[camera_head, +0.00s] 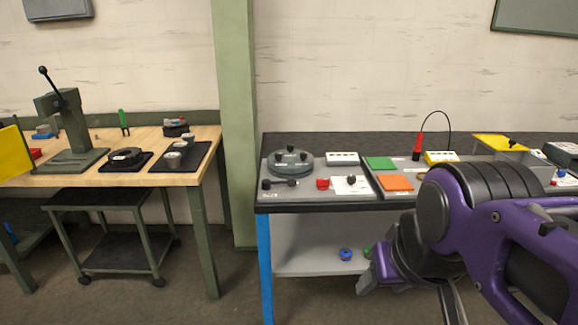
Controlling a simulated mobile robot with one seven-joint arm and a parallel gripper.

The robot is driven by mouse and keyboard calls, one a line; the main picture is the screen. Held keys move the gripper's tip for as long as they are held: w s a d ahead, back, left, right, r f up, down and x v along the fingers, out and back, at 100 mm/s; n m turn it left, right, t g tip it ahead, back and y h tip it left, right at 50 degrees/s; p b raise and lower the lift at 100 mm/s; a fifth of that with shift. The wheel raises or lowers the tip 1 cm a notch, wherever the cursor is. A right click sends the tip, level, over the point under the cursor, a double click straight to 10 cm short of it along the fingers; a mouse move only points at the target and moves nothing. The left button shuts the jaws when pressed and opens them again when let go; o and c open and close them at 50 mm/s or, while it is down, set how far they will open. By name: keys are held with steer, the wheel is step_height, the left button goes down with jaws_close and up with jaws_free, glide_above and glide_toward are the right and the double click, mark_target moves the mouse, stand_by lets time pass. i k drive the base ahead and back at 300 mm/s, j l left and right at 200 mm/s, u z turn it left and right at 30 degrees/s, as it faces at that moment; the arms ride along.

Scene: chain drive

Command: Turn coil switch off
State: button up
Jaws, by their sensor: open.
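I cannot tell for certain which item is the coil switch. A yellow box (441,157) sits at the back of the right workbench, with a red probe (417,147) and a looping black cable beside it. A white box with small dark marks (342,158) stands further left. A grey round device with black knobs (290,162) is at the bench's left end. My gripper (372,277) is open, low in front of the bench and apart from these items. My purple arm hides part of the bench's right side.
The right bench (318,206) also holds a green pad (380,163), an orange pad (396,182), a red piece (322,184) and a grey bin (526,163). A green post (237,120) separates it from a wooden bench (205,135) with a lever press (72,125).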

mark_target(323, 184)
steer(key=i+j+z, duration=0.2)
steer(key=i, duration=0.25)
steer(key=i+j+z, duration=0.15)
steer(key=i+j, duration=0.25)
